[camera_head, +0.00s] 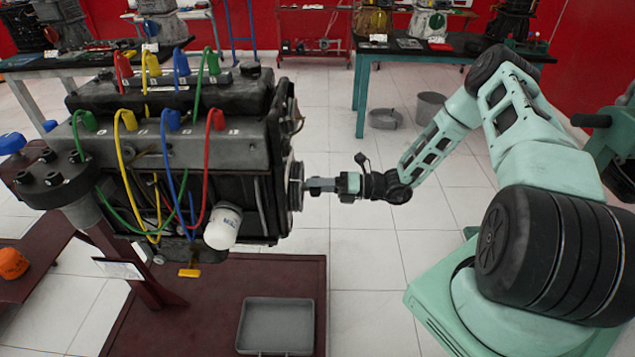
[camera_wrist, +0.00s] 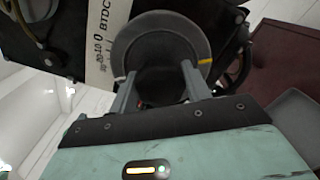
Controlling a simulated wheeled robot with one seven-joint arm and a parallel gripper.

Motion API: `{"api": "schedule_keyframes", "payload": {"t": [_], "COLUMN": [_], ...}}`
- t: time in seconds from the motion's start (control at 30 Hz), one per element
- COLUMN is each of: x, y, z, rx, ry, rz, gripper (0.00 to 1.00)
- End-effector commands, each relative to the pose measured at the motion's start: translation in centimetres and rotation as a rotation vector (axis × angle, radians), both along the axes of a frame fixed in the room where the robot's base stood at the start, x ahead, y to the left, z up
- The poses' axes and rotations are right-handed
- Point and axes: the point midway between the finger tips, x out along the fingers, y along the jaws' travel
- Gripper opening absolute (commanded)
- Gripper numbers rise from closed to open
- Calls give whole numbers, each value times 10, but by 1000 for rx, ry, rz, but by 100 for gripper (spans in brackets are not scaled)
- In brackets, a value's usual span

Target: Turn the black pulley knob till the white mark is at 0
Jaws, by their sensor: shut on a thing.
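The pulley (camera_head: 295,172) is a grey disc on the right side of the engine (camera_head: 240,150). In the wrist view the pulley (camera_wrist: 120,45) faces me, with the dark round knob (camera_wrist: 163,50) at its middle. My gripper (camera_head: 308,186) reaches it from the right, and its two fingers (camera_wrist: 160,80) are shut on the knob's sides. A short yellowish mark (camera_wrist: 205,61) lies on the right of the pulley's rim. The white scale plate (camera_wrist: 103,45), reading BTDC with a 0, is at the left of the pulley, so the mark is away from the 0. The gripper hides the pulley's lower part.
The engine stands over a dark red base (camera_head: 220,290) with a grey tray (camera_head: 277,325). Coloured leads loop over its near side beside a white filter (camera_head: 223,228). Tables with other engines stand behind.

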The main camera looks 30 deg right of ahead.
Motion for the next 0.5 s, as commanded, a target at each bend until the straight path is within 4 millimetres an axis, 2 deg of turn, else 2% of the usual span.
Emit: {"api": "schedule_keyframes", "payload": {"t": [0.5], "x": [1], "y": [-2], "z": [-2], "rx": [245], "ry": [367], "rz": [-3], "gripper": [25]}}
